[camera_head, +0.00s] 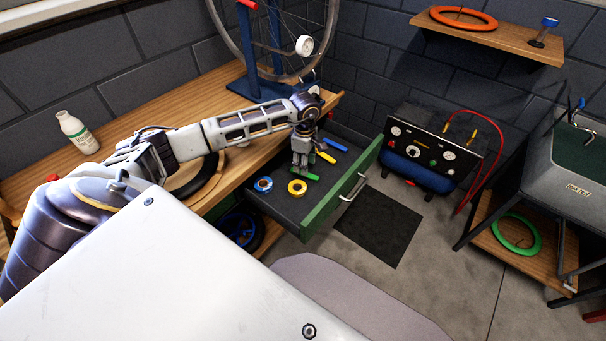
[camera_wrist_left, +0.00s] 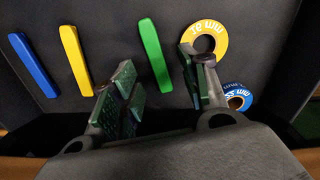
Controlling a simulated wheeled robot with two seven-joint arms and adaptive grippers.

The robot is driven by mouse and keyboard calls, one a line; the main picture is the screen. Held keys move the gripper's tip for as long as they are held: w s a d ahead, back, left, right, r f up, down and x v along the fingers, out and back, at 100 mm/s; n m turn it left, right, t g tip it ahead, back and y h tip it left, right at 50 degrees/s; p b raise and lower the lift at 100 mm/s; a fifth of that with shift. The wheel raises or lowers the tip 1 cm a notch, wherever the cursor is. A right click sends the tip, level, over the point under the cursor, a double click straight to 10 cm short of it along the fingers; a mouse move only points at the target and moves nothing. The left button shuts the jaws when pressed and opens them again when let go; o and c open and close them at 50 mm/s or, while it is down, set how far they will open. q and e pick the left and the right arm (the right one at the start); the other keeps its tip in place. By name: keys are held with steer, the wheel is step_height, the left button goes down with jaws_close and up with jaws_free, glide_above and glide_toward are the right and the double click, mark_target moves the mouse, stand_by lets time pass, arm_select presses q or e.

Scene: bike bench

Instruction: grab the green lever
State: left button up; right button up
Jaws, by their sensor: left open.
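The green lever (camera_wrist_left: 154,54) lies flat on the dark drawer floor, between a yellow lever and a yellow tape roll. It also shows in the head view (camera_head: 305,177), partly hidden by my left gripper. My left gripper (camera_head: 301,166) reaches down into the open drawer above it. In the left wrist view my left gripper (camera_wrist_left: 160,82) is open, its green-padded fingers on either side of the lever's lower end. Whether they touch it I cannot tell. My right gripper is in neither view.
The drawer (camera_head: 338,205) is open with a green front. Beside the lever lie a yellow lever (camera_wrist_left: 75,60), a blue lever (camera_wrist_left: 33,65), a yellow tape roll (camera_wrist_left: 207,44) and a blue tape roll (camera_wrist_left: 238,97). A wooden bench (camera_head: 120,118) stands over the drawer.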

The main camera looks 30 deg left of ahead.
arm_select(q)
steer(key=shift+f, duration=0.2)
steer(key=shift+w+a+f, duration=0.1)
steer(key=shift+w+f, duration=0.05)
steer(key=shift+f, duration=1.1)
steer(key=shift+w+a+f, duration=0.1)
steer(key=shift+f, duration=1.1)
steer(key=shift+f, duration=0.2)
steer(key=c, duration=0.9)
steer(key=shift+r, duration=0.1)
steer(key=shift+r, duration=0.1)
step_height(320, 180, up, 18)
steer(key=shift+r, duration=0.1)
